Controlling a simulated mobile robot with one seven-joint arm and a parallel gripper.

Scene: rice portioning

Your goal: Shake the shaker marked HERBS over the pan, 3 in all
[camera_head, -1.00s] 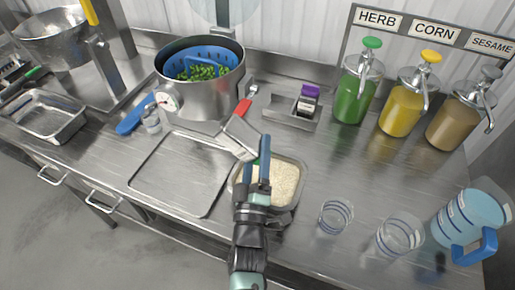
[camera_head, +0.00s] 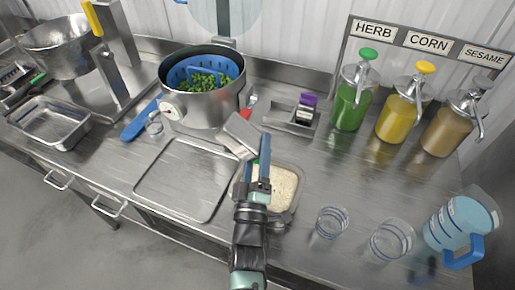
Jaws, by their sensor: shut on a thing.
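A flat, empty metal tray (camera_head: 186,178) lies to the left.
A large pot (camera_head: 204,110) holds a blue basket of green vegetables at the back. Pump bottles stand at right under the HERB, CORN and SESAME signs. Two glasses (camera_head: 332,222) and a pitcher (camera_head: 460,225) are at front right.

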